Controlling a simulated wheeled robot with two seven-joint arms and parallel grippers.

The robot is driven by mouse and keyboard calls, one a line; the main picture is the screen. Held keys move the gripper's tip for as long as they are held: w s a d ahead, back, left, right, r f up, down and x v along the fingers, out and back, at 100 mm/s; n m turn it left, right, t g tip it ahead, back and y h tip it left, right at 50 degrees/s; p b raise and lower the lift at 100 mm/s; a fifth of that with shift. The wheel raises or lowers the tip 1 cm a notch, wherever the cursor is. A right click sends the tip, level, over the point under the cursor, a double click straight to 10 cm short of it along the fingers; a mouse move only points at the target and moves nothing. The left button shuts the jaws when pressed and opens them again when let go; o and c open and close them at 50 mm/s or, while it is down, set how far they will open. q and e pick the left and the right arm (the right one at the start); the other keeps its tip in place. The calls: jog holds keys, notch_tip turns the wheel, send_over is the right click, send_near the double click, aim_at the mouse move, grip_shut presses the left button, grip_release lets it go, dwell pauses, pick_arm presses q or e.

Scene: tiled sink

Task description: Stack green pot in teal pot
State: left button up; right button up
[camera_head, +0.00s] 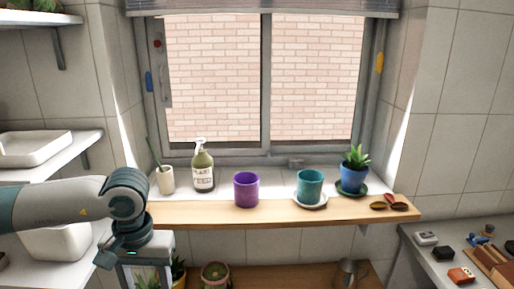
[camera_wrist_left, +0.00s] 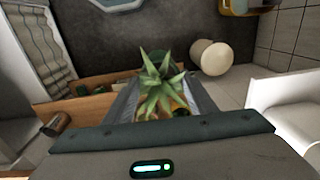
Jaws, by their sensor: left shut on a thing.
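The teal pot (camera_head: 310,188) stands upright on a white saucer (camera_head: 311,205) on the wooden sill shelf, right of centre in the head view. My left gripper (camera_head: 146,278) is low at the left, below the shelf front and well apart from the teal pot. In the wrist view the gripper (camera_wrist_left: 162,106) is shut on a potted plant with spiky green leaves (camera_wrist_left: 160,82). A green pot (camera_head: 215,276) with a pinkish top stands on the lower wooden shelf, right of the gripper.
A plant in a yellow pot (camera_head: 178,270) and a metal can (camera_head: 347,273) are below.

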pick_arm(q)
jog(key=s+f, duration=0.4)
jog(key=f, duration=0.1)
jog(key=shift+s+f, duration=0.35)
jog(key=shift+f, duration=0.05)
